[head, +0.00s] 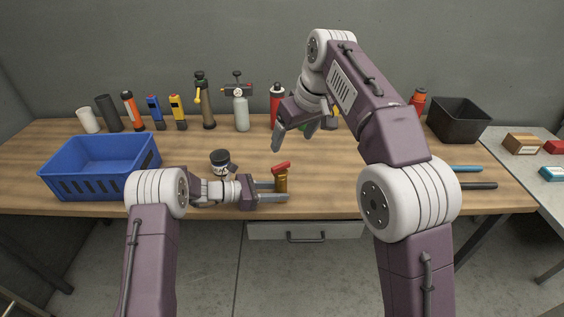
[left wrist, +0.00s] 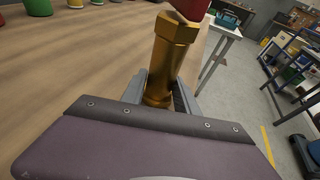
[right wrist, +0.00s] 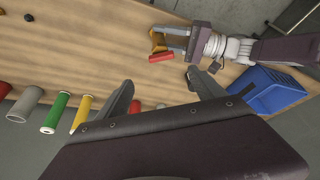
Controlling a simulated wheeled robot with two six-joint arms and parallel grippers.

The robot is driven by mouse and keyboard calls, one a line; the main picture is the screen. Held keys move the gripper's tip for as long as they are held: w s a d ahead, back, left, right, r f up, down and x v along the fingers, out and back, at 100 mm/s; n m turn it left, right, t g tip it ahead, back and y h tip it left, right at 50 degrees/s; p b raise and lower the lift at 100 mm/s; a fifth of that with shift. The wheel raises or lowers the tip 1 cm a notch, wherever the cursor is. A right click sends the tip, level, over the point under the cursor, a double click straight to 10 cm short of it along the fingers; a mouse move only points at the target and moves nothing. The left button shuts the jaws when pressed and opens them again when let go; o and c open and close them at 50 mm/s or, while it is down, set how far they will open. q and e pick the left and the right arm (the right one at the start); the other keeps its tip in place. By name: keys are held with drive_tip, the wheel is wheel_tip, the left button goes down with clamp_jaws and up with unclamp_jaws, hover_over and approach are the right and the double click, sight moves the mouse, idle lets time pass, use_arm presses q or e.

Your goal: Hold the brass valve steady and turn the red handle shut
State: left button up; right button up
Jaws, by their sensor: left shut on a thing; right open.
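The brass valve (head: 281,183) stands upright near the front edge of the workbench, with its red handle (head: 281,167) on top. My left gripper (head: 273,192) is shut on the valve's body, coming from the left; in the left wrist view the brass body (left wrist: 166,70) sits between the fingers, and only part of the red handle (left wrist: 188,8) shows at the top edge. My right gripper (head: 292,137) is open and empty above the back part of the bench, apart from the valve. In the right wrist view the red handle (right wrist: 161,58) lies beyond the open fingers (right wrist: 165,90).
A blue crate (head: 100,185) stands at the left of the wooden bench (head: 330,185). Several bottles and torches line the back. A black bin (head: 459,122) stands at the back right.

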sight(281, 165)
drive_tip(key=x, duration=1.2)
drive_tip(key=shift+s+a+f, duration=0.15)
drive_tip(key=shift+a, duration=0.05)
drive_tip(key=shift+c, duration=0.4)
drive_tip(key=c, duration=1.3)
